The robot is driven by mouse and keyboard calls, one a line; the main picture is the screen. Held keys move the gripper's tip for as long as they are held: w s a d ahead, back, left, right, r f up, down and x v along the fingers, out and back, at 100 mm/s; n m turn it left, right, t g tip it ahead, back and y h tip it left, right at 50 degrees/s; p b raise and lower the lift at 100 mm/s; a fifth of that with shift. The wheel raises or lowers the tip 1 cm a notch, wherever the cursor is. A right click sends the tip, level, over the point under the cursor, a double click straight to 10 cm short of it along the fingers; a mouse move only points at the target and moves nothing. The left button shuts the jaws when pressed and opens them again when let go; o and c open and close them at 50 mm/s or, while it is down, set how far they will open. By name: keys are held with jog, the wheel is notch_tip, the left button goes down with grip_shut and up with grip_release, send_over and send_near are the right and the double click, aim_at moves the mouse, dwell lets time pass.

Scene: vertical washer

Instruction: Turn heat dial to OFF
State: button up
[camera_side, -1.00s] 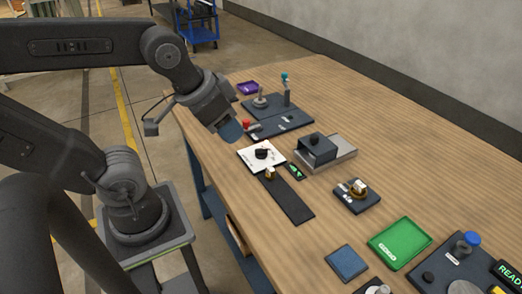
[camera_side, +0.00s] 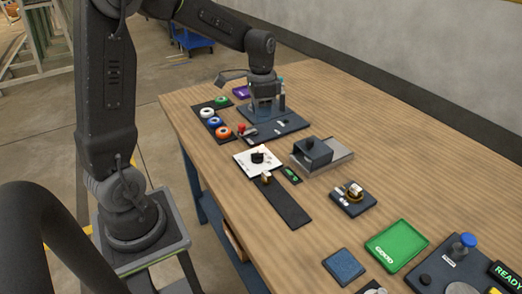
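A small green display (camera_side: 291,175) lies beside the white plate, and a dark strip (camera_side: 284,204) runs forward from it. A grey box-shaped fixture (camera_side: 314,152) stands to the right. Coloured rings (camera_side: 214,122) lie on a dark tray at left. The right rear table is clear.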

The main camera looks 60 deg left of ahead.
aim_at(257, 156)
notch_tip(257, 156, down, 14)
jog(key=shift+r, duration=0.25)
dwell(0.3)
grip_shut()
